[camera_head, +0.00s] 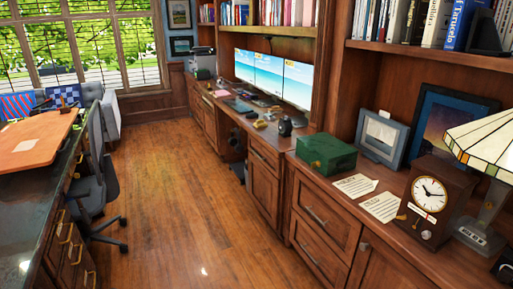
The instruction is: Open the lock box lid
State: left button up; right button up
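A green box (326,154) stands on the long wooden counter at the right, in front of the bookcase. It looks like the lock box, and its lid appears shut. A small detail on its front is too small to make out. Neither of my grippers shows in the head view, and nothing touches the box.
Paper sheets (380,206), a wooden clock (427,205), a stained-glass lamp (487,150) and picture frames (382,137) stand right of the box. Monitors (298,83) are behind it to the left. An office chair (92,190) stands by the left desk. The wood floor (185,200) between is clear.

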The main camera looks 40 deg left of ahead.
aim_at(329, 149)
jog(key=u, duration=1.05)
jog(key=i+j+z, duration=0.2)
jog(key=i+j, duration=0.25)
